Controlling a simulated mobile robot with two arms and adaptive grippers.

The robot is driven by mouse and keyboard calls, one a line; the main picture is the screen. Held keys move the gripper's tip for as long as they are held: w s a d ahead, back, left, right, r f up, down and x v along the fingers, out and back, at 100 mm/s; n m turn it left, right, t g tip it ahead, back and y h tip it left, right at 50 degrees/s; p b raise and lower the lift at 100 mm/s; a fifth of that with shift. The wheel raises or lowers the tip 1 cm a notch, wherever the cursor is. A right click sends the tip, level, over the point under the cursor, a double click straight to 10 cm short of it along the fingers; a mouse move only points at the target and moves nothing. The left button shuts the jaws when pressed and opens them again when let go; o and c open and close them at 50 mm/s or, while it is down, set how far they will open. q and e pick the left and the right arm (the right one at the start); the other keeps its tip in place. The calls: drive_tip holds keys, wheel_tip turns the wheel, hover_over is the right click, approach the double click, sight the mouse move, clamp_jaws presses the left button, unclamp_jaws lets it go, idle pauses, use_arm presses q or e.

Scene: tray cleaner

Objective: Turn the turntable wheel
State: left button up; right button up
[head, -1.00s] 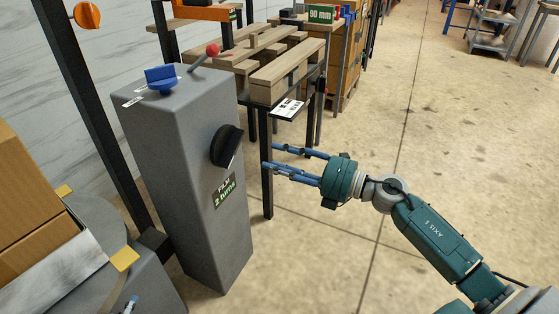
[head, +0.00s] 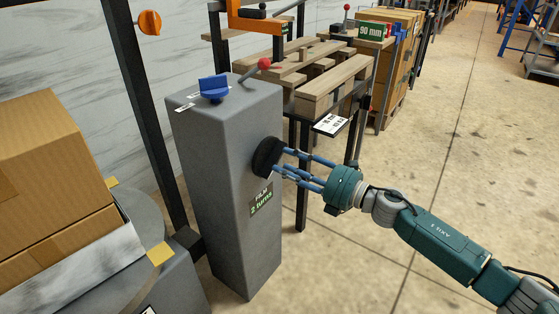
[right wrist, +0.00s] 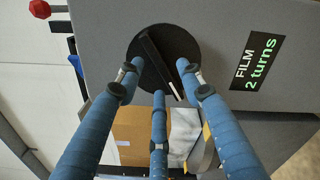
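A black round wheel (head: 266,157) sits on the right side face of the grey control post (head: 224,190), above a green "FILM 2 turns" label (head: 261,199). In the right wrist view the wheel (right wrist: 180,42) is a black disc with a raised bar (right wrist: 158,65) lying at a slant. My right gripper (head: 279,160) has its blue fingers spread, with the tips at the wheel. In the right wrist view the right gripper (right wrist: 156,78) has two tips either side of the disc and one below; contact cannot be told. My left gripper is not in view.
A turntable (head: 142,284) with cardboard boxes (head: 45,150) stands at the left. The post carries a blue knob (head: 214,87) and a red-tipped lever (head: 264,63) on top. A rack with wooden pallets (head: 330,88) stands behind.

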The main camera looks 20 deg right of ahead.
sight(278, 160)
drive_tip(key=shift+x, duration=1.7)
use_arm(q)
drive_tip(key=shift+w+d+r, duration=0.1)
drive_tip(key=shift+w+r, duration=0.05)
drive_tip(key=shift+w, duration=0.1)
use_arm(e)
clamp_jaws()
drive_tip(key=shift+m+p, duration=0.65)
drive_tip(key=shift+m, duration=0.05)
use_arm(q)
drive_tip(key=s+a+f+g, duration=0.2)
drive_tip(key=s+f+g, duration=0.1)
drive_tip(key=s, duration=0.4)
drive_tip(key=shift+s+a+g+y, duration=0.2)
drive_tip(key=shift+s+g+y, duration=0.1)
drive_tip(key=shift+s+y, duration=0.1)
use_arm(e)
unclamp_jaws()
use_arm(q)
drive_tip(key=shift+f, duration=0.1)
use_arm(e)
drive_tip(key=shift+s+d, duration=0.1)
drive_tip(key=v, duration=1.1)
drive_tip(key=shift+s+d, duration=0.25)
drive_tip(key=shift+s, duration=0.05)
